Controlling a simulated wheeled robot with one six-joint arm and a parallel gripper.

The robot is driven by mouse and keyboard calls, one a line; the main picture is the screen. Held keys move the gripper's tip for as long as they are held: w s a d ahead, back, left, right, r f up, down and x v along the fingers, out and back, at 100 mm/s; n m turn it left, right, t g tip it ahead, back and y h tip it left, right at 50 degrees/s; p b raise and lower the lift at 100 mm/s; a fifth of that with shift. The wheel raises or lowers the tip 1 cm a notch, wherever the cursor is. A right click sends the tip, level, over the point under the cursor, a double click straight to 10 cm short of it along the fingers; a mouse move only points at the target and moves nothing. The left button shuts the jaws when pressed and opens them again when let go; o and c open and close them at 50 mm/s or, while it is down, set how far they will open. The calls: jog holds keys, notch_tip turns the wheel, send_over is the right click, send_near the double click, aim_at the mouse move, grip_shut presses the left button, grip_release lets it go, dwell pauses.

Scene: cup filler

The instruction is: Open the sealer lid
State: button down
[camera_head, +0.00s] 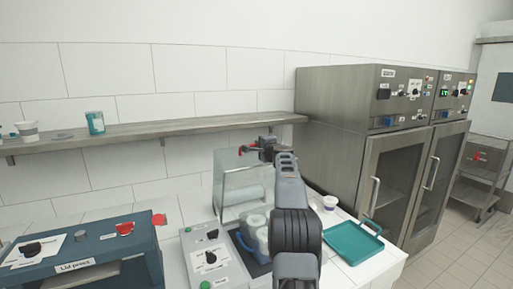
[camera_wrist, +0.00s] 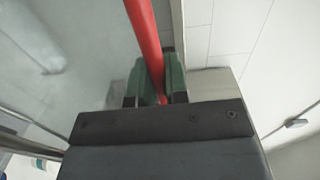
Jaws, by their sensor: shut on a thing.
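The sealer lid (camera_head: 228,187) is a clear, see-through cover standing over the rear of the sealer (camera_head: 212,258), a grey unit with a control panel. Its red handle (camera_head: 246,150) is at the top edge. My gripper (camera_head: 262,150) is at that handle, with my arm reaching up in front of the lid's right side. In the wrist view the red handle (camera_wrist: 143,30) runs between the green finger pads of my gripper (camera_wrist: 160,80), which are shut on it. The clear lid (camera_wrist: 85,50) fills the left of that view. My arm hides part of the sealer.
A lid press (camera_head: 90,255) stands at left. A shelf (camera_head: 180,128) runs along the wall; steel cabinets (camera_head: 340,110) stand right.

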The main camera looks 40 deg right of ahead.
jog(key=c, duration=1.1)
grip_release()
jog(key=shift+c, duration=0.2)
jog(key=b+v, duration=0.7)
jog(key=v, duration=0.6)
jog(key=shift+s, duration=0.4)
jog(key=shift+a, duration=0.1)
